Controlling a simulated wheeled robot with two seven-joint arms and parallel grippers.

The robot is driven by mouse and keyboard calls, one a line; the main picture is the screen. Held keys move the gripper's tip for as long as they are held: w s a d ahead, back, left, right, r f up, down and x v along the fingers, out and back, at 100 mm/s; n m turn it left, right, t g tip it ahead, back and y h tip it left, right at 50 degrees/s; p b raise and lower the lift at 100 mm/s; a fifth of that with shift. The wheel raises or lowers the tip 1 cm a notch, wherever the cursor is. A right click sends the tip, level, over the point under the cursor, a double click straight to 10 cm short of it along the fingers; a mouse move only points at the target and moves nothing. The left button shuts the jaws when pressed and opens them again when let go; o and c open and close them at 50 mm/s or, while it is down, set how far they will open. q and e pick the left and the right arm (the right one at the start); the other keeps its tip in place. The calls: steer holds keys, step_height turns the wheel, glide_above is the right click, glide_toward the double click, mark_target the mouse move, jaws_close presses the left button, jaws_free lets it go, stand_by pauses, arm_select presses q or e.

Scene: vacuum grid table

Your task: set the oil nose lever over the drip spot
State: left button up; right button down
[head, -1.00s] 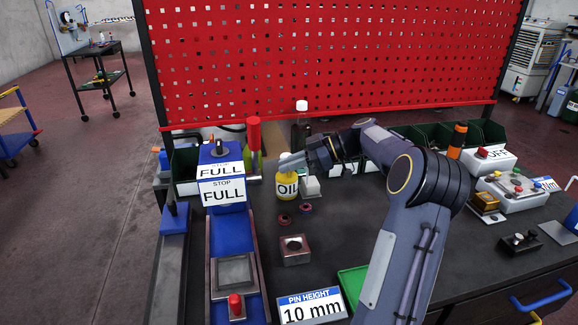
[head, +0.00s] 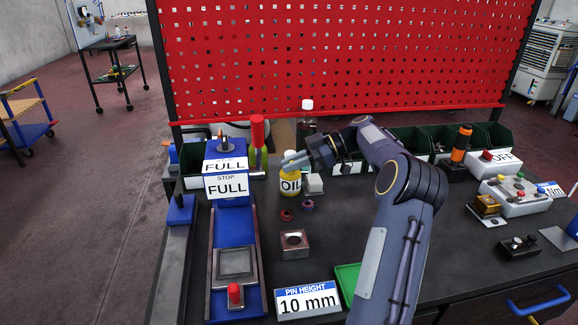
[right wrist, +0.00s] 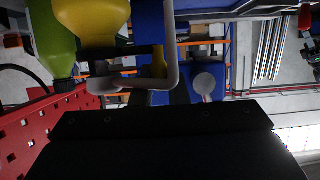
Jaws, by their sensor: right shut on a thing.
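The oil bottle (head: 290,187) is yellow with a white OIL label and stands on the dark table, left of centre. A pale grey nose lever (head: 292,156) shows at its top. My right gripper (head: 304,158) is beside the bottle's top, shut on the nose lever; its fingertips are small and partly hidden. The right wrist view shows the yellow bottle (right wrist: 92,22) and the bent pale lever (right wrist: 172,50) close up. I cannot tell which mark is the drip spot. My left gripper is not in view.
A metal block with a hole (head: 293,243) and two small rings (head: 307,205) lie in front of the bottle. A blue fixture with FULL labels (head: 227,172) stands to the left. Green bins (head: 408,142) and a red pegboard (head: 340,60) are behind. A 10 mm sign (head: 308,299) is near the front.

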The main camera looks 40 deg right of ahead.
steer(key=shift+w+d+r, duration=0.1)
steer(key=shift+d+r, duration=0.05)
steer(key=shift+d, duration=0.35)
steer(key=c, duration=1.8)
jaws_free()
steer(key=shift+s+d+r, duration=0.15)
steer(key=shift+s+r, duration=0.05)
steer(key=shift+s, duration=0.25)
steer(key=shift+o, duration=0.4)
steer(key=shift+s+d, duration=0.2)
steer(key=shift+d, duration=0.05)
steer(key=v, duration=0.7)
steer(key=shift+r, duration=0.15)
